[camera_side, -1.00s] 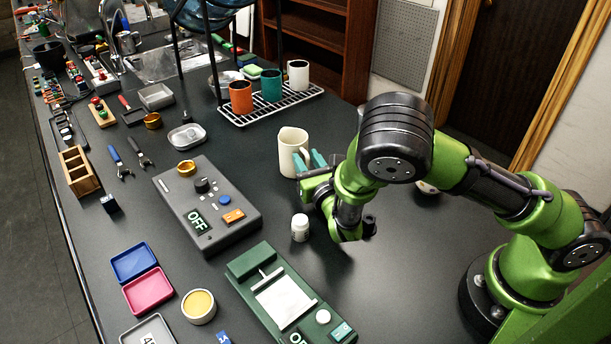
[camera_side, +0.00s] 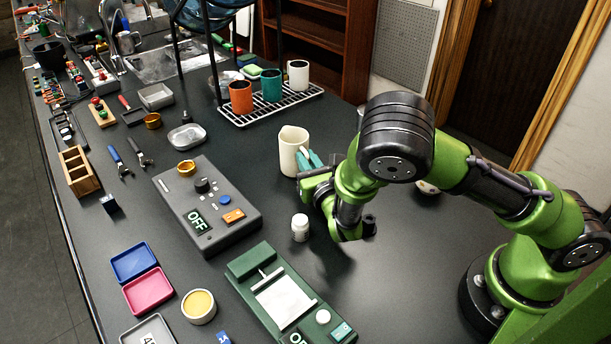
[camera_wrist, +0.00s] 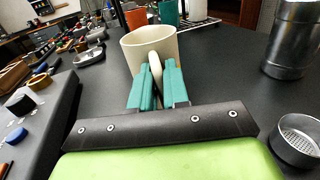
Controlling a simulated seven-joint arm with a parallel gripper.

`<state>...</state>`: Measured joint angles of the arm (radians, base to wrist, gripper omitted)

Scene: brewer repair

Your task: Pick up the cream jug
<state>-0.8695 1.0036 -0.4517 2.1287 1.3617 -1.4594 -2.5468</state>
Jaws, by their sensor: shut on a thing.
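The cream jug (camera_side: 291,150) stands upright on the dark worktop, left of my gripper in the side view. It also shows in the wrist view (camera_wrist: 143,46), with its open rim at the top and its handle (camera_wrist: 155,75) toward me. My gripper (camera_side: 308,161) has teal fingers. In the wrist view the fingers (camera_wrist: 157,82) are closed in on the handle from both sides. I cannot tell whether the jug's base is clear of the worktop.
A grey box with an OFF display (camera_side: 207,205) stands to the left and a small white bottle (camera_side: 300,228) in front. A wire rack (camera_side: 270,104) with orange, teal and white cups is behind. In the wrist view a metal cylinder (camera_wrist: 291,40) and a round strainer (camera_wrist: 299,138) are at right.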

